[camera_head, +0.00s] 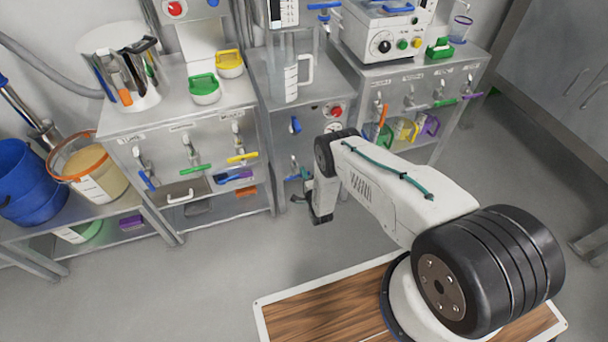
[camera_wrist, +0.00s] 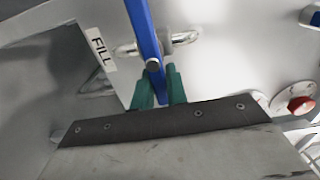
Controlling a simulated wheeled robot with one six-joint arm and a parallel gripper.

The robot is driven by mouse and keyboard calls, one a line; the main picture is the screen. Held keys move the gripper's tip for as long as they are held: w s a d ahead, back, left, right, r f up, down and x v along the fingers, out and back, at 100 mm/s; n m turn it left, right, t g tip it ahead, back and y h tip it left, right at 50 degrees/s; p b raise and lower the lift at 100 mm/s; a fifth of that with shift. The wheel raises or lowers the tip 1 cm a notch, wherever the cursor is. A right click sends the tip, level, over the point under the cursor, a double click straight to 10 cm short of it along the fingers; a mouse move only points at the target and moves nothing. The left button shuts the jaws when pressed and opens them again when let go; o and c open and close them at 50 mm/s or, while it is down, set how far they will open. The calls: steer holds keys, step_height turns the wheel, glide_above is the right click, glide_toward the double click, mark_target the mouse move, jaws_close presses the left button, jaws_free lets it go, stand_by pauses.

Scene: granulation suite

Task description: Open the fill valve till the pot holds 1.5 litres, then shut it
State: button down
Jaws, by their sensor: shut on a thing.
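The fill valve is a long blue lever (camera_wrist: 146,35) on a metal pivot, beside a white FILL label (camera_wrist: 102,52) in the wrist view. My gripper (camera_wrist: 158,88) has green fingertips closed around the lower part of this lever, just below its pivot screw. In the head view, my gripper end is low at the front of the middle cabinet, mostly hidden by my arm. A clear pot (camera_head: 289,80) with a graduated scale and pale handle stands on that cabinet. Its liquid level is too small to read.
A red knob (camera_wrist: 301,105) sits to the right of the valve. Other cabinets carry coloured valve levers, such as a green one (camera_head: 195,169) and a yellow one (camera_head: 242,157). The grey floor (camera_head: 235,265) in front is clear.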

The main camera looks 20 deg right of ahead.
steer(key=shift+s+f, duration=0.1)
stand_by(0.4)
steer(key=c, duration=1.4)
jaws_free()
steer(key=s, duration=0.7)
steer(key=shift+s, duration=0.35)
